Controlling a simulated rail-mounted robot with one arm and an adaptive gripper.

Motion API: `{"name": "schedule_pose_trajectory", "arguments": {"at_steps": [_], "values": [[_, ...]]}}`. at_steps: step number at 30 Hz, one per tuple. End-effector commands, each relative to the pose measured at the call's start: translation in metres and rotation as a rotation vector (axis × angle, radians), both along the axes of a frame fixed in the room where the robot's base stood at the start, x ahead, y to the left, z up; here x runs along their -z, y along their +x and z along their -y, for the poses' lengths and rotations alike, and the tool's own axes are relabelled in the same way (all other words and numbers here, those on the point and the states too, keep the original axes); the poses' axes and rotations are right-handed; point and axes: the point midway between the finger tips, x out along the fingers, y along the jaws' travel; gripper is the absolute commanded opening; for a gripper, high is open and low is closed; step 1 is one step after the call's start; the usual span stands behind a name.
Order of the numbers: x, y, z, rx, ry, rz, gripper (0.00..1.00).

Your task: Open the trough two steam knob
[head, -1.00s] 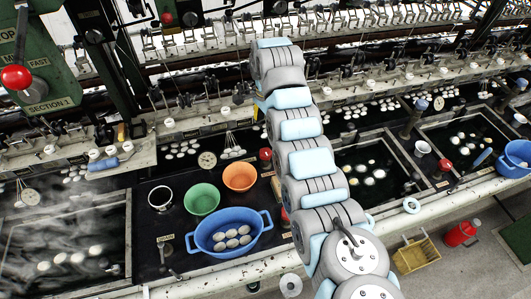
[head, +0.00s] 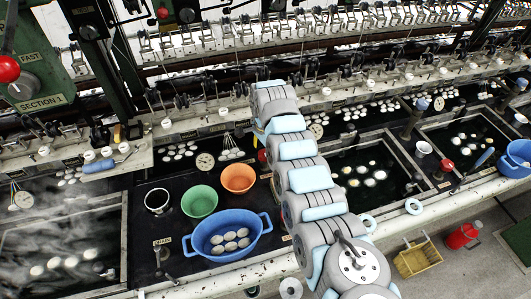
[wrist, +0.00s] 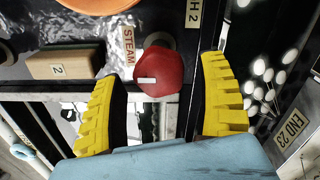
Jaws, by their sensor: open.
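The red steam knob (wrist: 160,72) has a pale bar mark on its face and sits in the middle of the wrist view, beside a STEAM label (wrist: 129,45). A plate (wrist: 194,12) ending in "H 2" is close by. My gripper (wrist: 162,80) is open, with one yellow finger on each side of the knob. I cannot tell whether either finger touches it.
A wooden block (wrist: 62,65) marked 2 stands left of the knob. An orange bowl (head: 239,178), a green bowl (head: 200,201) and a blue tub (head: 205,245) of cocoons stand on the dark deck to the left. A water trough (head: 370,165) with cocoons lies right of my arm.

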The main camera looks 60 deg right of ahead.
Motion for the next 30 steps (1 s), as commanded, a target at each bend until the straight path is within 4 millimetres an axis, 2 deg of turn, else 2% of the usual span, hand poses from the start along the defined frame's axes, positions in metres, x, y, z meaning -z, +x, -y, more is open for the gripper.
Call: {"name": "schedule_pose_trajectory", "arguments": {"at_steps": [10, 11, 17, 30], "values": [[0.0017, 0.0000, 0.0002, 0.001, -0.001, 0.001, 0.74], [0.0017, 0.0000, 0.0002, 0.000, -0.001, 0.001, 0.68], [0.0017, -0.0001, 0.0001, 0.000, 0.000, 0.000, 0.10], [0.0006, 0.0007, -0.0002, -0.041, 0.000, 0.001, 0.09]]}}
